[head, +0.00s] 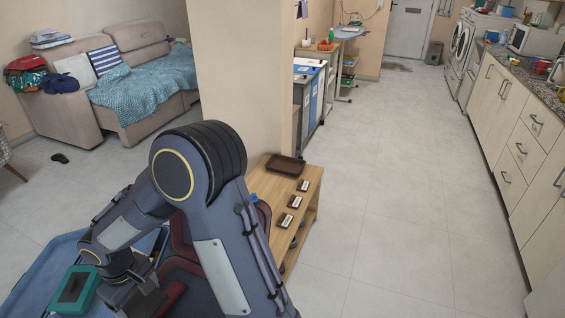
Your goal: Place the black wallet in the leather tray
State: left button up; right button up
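A brown leather tray (285,165) lies on the far end of a wooden bench (312,190); it looks empty. I cannot pick out the black wallet with certainty. A small dark item (60,158) lies on the floor by the sofa, too small to identify. My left arm bends down to the lower left, where my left gripper (138,298) is low over a blue surface (35,270), close to a teal box (74,289). Its fingertips are not clear, so I cannot tell whether it holds anything. My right gripper is out of view.
Small labelled cards (294,201) stand along the bench. A wall corner (235,70) rises behind it. A sofa (125,75) with blankets is at the left, counters (515,130) at the right. The tiled floor (400,190) between is clear.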

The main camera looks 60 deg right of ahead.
aim_at(285, 167)
jog(key=k+l, duration=0.15)
jog(key=l, duration=0.25)
jog(key=k+l, duration=0.1)
jog(key=l, duration=0.3)
jog(key=k+l+u, duration=0.1)
jog(key=l, duration=0.35)
jog(key=k+l, duration=0.2)
jog(key=l, duration=0.2)
jog(key=k+l, duration=0.15)
jog(key=l, duration=0.25)
jog(key=l+u, duration=0.2)
jog(key=l, duration=2.05)
jog(key=i+l, duration=0.35)
jog(key=l, duration=0.3)
jog(key=i+l+u, duration=0.1)
jog(key=i+l, duration=0.1)
jog(key=l, duration=0.1)
